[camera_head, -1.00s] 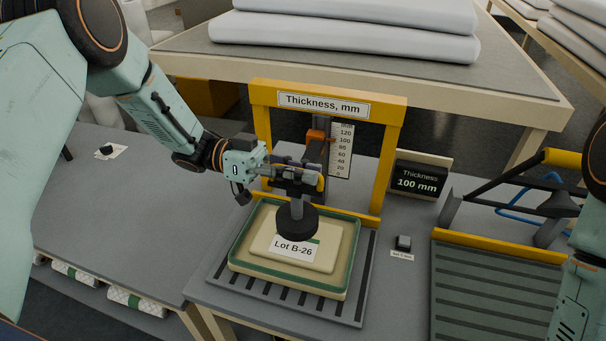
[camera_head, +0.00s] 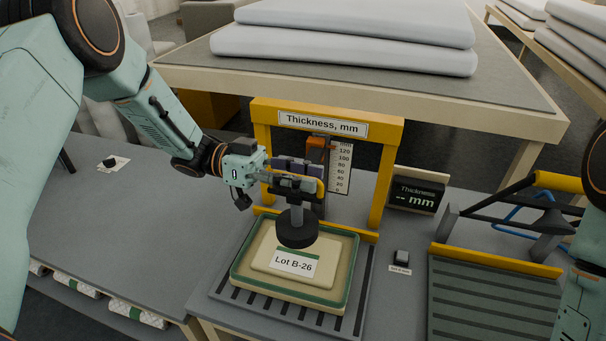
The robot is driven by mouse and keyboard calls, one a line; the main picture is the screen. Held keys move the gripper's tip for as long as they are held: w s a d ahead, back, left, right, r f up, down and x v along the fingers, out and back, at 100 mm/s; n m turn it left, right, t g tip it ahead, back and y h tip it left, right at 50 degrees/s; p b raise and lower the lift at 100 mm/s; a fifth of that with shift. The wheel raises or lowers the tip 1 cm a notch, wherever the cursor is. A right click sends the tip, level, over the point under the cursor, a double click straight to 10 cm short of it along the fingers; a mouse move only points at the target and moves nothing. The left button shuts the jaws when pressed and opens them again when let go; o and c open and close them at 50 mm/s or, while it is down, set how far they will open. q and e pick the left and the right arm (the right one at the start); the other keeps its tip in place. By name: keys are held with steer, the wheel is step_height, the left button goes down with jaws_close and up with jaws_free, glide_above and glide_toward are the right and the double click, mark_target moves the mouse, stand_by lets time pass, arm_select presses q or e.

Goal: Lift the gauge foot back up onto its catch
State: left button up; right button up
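The gauge stands under a yellow frame (camera_head: 327,121) labelled "Thickness, mm". Its foot, a black disc on a short stem (camera_head: 297,229), hangs over the cream pad (camera_head: 262,252) labelled "Lot B-26" and appears clear of it. My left gripper (camera_head: 295,182) is around the handle part above the foot and looks shut on it; its fingers hide much of the grip. The orange pointer (camera_head: 317,143) is near the top of the white scale (camera_head: 341,167). The catch cannot be made out. My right gripper is out of view; only my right arm shows at the right edge.
A black display (camera_head: 415,196) reads "-- mm". A small button (camera_head: 401,257) sits right of the pad's slotted base (camera_head: 352,311). A yellow-edged grooved station (camera_head: 494,262) stands further right. The left bench is mostly clear.

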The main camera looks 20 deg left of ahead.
arm_select(q)
steer(key=shift+f, duration=0.1)
steer(key=a, duration=1.2)
steer(key=shift+w, duration=0.2)
steer(key=shift+w, duration=0.1)
